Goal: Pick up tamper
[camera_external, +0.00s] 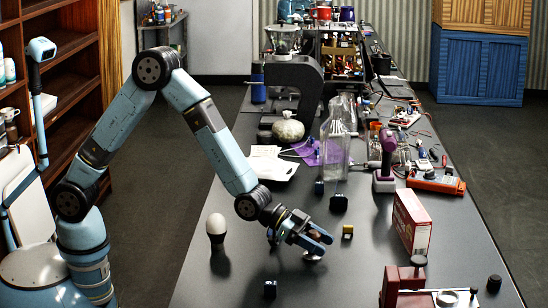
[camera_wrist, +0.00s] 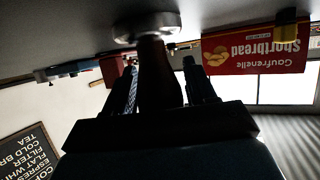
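The tamper stands on the dark table, its round metal base (camera_external: 313,257) showing just under my gripper (camera_external: 318,240) in the external view. In the wrist view, which looks upside down, the metal base (camera_wrist: 147,27) is at the top. The brown handle (camera_wrist: 160,78) runs down from it between the two fingers of my gripper (camera_wrist: 160,68). The fingers are apart, one on each side of the handle, with narrow gaps near their tips. The lower part of the handle is hidden in shadow near the palm.
A red shortbread box (camera_external: 411,222) stands to the right. A white egg-shaped item on a dark stand (camera_external: 216,230) is to the left. A red-brown device (camera_external: 404,286) stands at front right. A clear container (camera_external: 337,140) stands behind.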

